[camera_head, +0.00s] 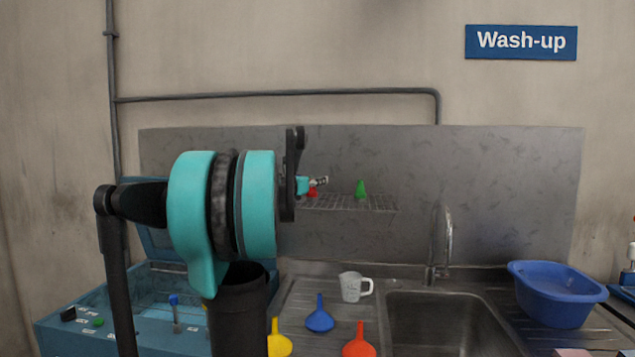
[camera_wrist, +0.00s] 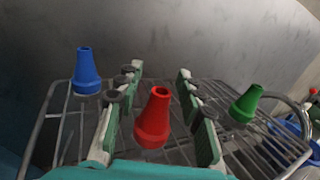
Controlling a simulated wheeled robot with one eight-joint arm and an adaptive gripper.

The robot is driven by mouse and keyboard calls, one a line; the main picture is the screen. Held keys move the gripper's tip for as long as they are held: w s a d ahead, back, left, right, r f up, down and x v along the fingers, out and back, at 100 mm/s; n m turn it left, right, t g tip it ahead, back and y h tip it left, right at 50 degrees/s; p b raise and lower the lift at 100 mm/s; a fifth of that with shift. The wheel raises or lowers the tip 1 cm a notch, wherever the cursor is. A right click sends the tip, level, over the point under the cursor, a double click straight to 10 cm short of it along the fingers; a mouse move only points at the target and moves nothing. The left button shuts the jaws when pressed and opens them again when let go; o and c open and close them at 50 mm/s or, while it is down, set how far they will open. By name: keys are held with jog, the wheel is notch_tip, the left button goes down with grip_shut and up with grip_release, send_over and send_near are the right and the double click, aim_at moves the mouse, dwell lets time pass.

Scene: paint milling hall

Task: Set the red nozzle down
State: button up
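The red nozzle (camera_wrist: 153,118) stands upright on the wire rack (camera_wrist: 70,140) in the wrist view, between my fingers. My gripper (camera_wrist: 158,100) is open, with one finger on each side of the nozzle and a visible gap on both sides. In the head view the red nozzle (camera_head: 312,193) shows small on the wall rack (camera_head: 350,204), beside my gripper (camera_head: 318,182), partly covered by it. The nozzle's base looks to rest on the wires.
A blue nozzle (camera_wrist: 87,72) stands left on the rack, a green nozzle (camera_wrist: 247,103) right. Below are a measuring jug (camera_head: 350,287), yellow (camera_head: 279,345), blue (camera_head: 319,318) and red funnels (camera_head: 359,345), a sink (camera_head: 440,320), a tap (camera_head: 441,240) and a blue basin (camera_head: 557,295).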

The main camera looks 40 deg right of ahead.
jog(key=v, duration=1)
jog(key=shift+a, duration=0.3)
dwell(0.8)
